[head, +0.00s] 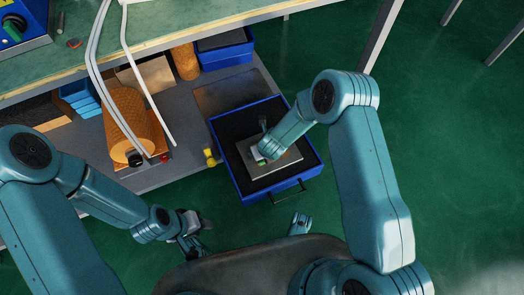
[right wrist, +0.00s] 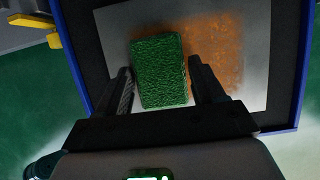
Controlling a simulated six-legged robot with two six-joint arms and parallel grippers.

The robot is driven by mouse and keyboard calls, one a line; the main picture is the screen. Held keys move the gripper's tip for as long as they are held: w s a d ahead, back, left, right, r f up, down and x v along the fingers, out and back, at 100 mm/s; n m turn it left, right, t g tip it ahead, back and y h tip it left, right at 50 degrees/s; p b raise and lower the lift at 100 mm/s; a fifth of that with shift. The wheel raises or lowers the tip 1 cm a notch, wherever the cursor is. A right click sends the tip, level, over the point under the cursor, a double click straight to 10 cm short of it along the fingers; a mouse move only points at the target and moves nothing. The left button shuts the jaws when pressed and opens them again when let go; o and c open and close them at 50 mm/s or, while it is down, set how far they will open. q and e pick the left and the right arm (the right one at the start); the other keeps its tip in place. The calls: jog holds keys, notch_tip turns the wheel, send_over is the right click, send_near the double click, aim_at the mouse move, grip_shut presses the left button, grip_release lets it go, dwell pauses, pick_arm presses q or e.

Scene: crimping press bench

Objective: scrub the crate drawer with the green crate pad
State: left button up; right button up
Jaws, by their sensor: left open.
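The crate drawer (head: 308,176) is a blue open box with a dark inside, pulled out below the bench. A grey plate (head: 285,164) lies in it; in the right wrist view an orange-brown stain (right wrist: 216,50) covers part of this plate. The green crate pad (right wrist: 159,72) is a rough block over the plate, beside and partly over the stain. My right gripper (right wrist: 160,78) has a finger at each side of the pad and is shut on it; in the head view my forearm mostly hides the pad. My left gripper (head: 196,232) is open and empty, left of the drawer, above the floor.
A grey shelf under the bench holds an orange roll (head: 128,120), a blue bin (head: 224,50) and a brown cylinder (head: 185,61). Pale hoses (head: 138,72) hang down in front. A yellow piece (head: 210,157) is close to the drawer's left side. Green floor to the right is clear.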

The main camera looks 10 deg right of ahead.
jog(key=shift+r, duration=0.35)
jog(key=shift+c, duration=0.3)
jog(key=c, duration=0.7)
